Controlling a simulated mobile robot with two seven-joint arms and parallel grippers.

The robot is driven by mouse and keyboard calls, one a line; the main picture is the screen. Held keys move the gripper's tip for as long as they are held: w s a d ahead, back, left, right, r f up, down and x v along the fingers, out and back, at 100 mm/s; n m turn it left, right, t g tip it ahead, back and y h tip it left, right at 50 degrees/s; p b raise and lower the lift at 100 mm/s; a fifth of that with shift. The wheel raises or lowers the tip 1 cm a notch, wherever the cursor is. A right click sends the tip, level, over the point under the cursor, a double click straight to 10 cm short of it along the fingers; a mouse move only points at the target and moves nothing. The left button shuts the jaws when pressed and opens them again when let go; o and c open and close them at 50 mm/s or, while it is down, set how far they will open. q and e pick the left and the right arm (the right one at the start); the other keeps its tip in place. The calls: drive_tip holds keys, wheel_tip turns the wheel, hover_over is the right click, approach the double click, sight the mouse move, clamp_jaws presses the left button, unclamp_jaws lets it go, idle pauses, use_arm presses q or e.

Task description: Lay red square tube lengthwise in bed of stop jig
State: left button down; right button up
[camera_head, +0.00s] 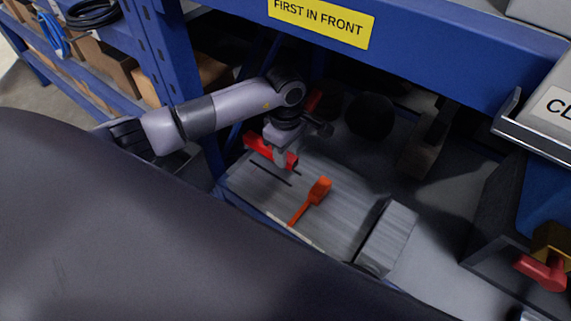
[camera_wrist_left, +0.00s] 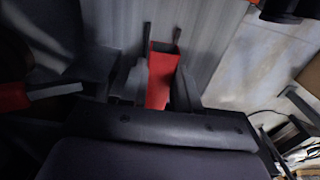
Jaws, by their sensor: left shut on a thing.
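The red square tube (camera_head: 257,147) is held in my left gripper (camera_head: 283,160) over the left end of a grey grained board (camera_head: 335,225), which looks like the stop jig's bed. In the left wrist view the tube (camera_wrist_left: 161,78) sits between both fingers of the gripper (camera_wrist_left: 159,92), its open square end showing. Whether the tube touches the board is unclear. Two thin dark lines mark the board near the tube. A grey block (camera_head: 388,238) stands at the board's right end. An orange handle-like part (camera_head: 318,190) lies across the board's middle. My right gripper is not in view.
A blue rack beam (camera_head: 430,45) with a yellow label runs above. A dark bin (camera_head: 490,220) with red and brass parts stands at right. A dark round object (camera_head: 369,116) sits behind the arm. A red part (camera_wrist_left: 14,97) shows at left in the wrist view.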

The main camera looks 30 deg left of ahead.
sight(286, 175)
use_arm(q)
drive_tip(key=shift+f, duration=2.4)
drive_tip(key=shift+f+b, duration=0.15)
drive_tip(key=shift+b, duration=0.2)
drive_tip(key=c, duration=0.8)
unclamp_jaws()
